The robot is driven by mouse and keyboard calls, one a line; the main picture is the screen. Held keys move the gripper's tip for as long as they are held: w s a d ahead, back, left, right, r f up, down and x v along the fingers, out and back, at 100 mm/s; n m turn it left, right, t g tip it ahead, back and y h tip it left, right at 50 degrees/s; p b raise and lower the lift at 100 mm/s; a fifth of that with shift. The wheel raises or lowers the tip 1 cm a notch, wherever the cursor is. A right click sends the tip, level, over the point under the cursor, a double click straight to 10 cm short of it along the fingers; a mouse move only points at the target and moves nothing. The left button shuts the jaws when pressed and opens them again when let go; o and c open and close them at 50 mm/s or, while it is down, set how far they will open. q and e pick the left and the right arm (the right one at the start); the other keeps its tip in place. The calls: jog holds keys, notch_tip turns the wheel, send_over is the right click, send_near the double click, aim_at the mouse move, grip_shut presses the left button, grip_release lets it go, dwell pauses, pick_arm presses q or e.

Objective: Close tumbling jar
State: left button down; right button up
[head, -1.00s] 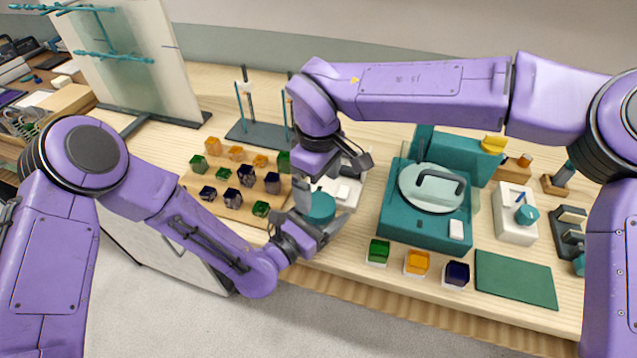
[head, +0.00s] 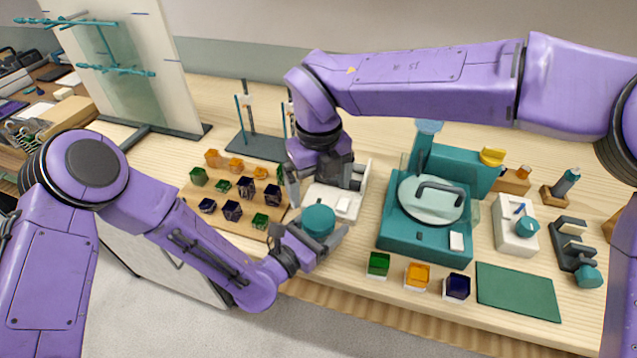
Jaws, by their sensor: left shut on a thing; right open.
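A teal round jar part (head: 318,220) sits between the fingers of my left gripper (head: 318,242), which is shut on it at the front edge of the bench. The jar's lower part is hidden by the fingers, and I cannot tell whether its top is a separate lid. My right gripper (head: 324,186) is open, pointing down just behind the jar, over a white bench device (head: 343,207). I see nothing between its fingers.
A wooden board (head: 222,217) with several coloured glass cubes lies left of the jar. A teal machine with a round lid (head: 408,230) stands to the right. Green, orange and dark blocks and a green mat (head: 517,291) line the front edge. A rod stand (head: 255,145) is behind.

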aim_at(319, 217)
jog(key=n, duration=0.4)
jog(key=shift+n, duration=0.3)
notch_tip(319, 217, down, 8)
jog(key=shift+f, duration=0.1)
dwell(0.3)
